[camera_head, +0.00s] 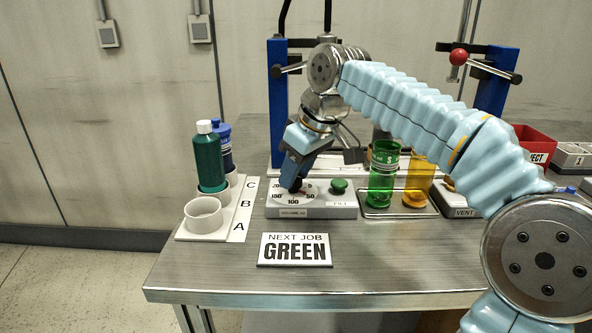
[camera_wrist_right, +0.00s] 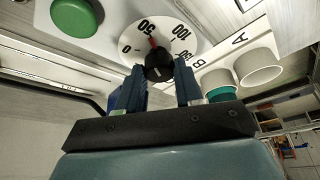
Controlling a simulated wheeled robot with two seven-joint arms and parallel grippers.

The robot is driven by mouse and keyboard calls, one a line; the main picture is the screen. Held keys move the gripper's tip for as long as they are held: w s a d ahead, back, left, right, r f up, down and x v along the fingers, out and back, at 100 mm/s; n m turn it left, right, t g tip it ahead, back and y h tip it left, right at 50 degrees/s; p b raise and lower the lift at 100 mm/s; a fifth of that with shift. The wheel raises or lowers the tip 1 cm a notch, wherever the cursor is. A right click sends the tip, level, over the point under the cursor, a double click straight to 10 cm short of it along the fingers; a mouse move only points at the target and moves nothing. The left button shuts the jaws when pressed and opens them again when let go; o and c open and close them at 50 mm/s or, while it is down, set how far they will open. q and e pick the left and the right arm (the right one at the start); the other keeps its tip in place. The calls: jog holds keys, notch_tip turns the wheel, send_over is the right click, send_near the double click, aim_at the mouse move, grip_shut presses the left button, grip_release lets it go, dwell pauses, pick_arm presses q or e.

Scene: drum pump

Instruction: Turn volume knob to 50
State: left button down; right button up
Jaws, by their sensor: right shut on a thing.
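The black volume knob (camera_wrist_right: 158,66) sits at the middle of a white dial (camera_wrist_right: 181,45) marked 0, 50, 100 and on. Its red pointer (camera_wrist_right: 153,43) points at or very near the 50 mark. My right gripper (camera_head: 293,188) comes down from above onto the dial of the grey control box (camera_head: 333,205). In the wrist view its two dark fingers (camera_wrist_right: 159,84) stand either side of the knob and are shut on it. The head view hides most of the knob behind the gripper. My left gripper is not in view.
A green button (camera_head: 338,186) sits right of the dial. A white rack (camera_head: 238,229) at left holds a dark green bottle (camera_head: 208,158), a blue bottle and an empty cup (camera_head: 203,215). Green (camera_head: 382,170) and amber cylinders stand right. A "NEXT JOB GREEN" sign (camera_head: 294,250) lies in front.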

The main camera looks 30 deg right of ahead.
jog(key=o, duration=1)
jog(key=shift+r, duration=0.1)
jog(key=v, duration=1.3)
jog(key=shift+s+d+r, duration=0.1)
jog(key=shift+s+r, duration=0.1)
jog(key=shift+r, duration=0.05)
